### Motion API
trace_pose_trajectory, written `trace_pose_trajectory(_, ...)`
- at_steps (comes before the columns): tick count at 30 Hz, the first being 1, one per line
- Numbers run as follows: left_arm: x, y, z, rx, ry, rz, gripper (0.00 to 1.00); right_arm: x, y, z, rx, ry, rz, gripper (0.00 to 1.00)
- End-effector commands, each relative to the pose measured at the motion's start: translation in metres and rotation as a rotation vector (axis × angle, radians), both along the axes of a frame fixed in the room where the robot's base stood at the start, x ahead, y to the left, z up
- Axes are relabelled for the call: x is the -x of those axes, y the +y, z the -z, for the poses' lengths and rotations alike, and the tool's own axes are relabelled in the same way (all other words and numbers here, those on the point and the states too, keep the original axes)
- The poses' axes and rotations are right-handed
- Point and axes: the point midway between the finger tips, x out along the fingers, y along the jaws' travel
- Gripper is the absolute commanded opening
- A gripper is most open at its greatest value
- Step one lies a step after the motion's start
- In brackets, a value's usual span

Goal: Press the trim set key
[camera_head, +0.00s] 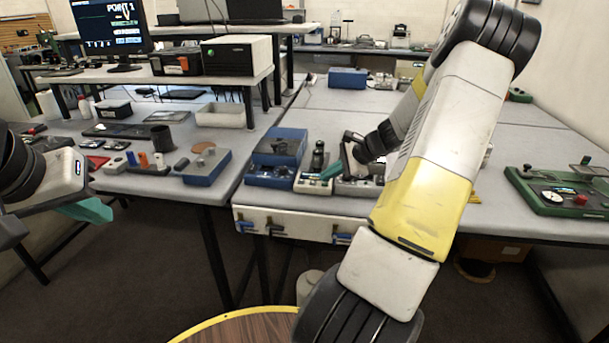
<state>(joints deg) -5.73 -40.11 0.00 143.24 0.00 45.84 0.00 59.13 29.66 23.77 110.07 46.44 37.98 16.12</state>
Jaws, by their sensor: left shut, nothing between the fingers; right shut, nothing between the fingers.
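I cannot single out the trim set key in this view; any label is too small to read. A small pale instrument box (311,184) with a dark upright knob stands near the front edge of the central bench. My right arm and wrist hide what lies behind and right of there. My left gripper (92,210) is shut and empty, in front of the left bench, far from the box.
A blue instrument (277,158) stands left of the pale box. A green instrument (562,193) is at the far right. A monitor (112,26) reads "POINT 1". The right bench (520,150) has free room.

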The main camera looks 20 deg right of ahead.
Motion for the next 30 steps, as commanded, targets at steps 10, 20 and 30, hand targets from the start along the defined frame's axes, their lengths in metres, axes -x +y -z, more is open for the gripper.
trace_pose_trajectory(10,0.0,0.0,0.0,0.0,0.0,0.0,0.0,0.0,0.0001,0.0005,0.0,0.0,0.0,0.0)
trace_pose_trajectory(20,0.0,0.0,0.0,0.0,0.0,0.0,0.0,0.0,0.0001,0.0044,-0.001,0.0,-0.001,0.0)
trace_pose_trajectory(30,0.0,0.0,0.0,0.0,0.0,0.0,0.0,0.0,0.0002,0.0074,-0.001,0.0,0.0,0.0)
